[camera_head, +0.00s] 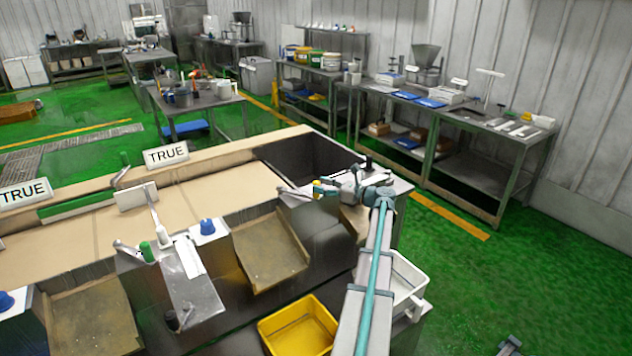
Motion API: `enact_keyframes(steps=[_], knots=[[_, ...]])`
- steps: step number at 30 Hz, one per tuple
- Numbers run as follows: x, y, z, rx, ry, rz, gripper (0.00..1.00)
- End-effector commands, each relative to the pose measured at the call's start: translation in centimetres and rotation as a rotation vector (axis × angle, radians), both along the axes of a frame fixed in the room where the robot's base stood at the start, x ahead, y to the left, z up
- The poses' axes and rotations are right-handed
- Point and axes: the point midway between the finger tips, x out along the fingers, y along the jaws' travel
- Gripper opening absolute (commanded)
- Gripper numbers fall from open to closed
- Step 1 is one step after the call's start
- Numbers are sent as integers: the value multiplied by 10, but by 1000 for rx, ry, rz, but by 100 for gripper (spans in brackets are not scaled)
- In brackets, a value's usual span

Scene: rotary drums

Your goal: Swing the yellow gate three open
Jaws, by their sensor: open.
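My gripper (332,186) is at the right end of the sorting table, beside the dark square opening. It is small in the picture and open. My arm comes up from the bottom right and hides part of the table corner.
A gate with a green handle (147,251) stands at the table's front edge, with a blue knob (207,226) near it. Brown chutes (270,252) slope down in front. A yellow bin (300,328) and a white bin (408,280) stand below.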

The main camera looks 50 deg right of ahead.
Motion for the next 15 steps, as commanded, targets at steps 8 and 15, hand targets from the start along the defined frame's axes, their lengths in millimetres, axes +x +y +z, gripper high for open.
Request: enact_keyframes(steps=[8,15], knots=[[26,5,0,1,0,0,53],[28,6,-1,0,1,0,53]])
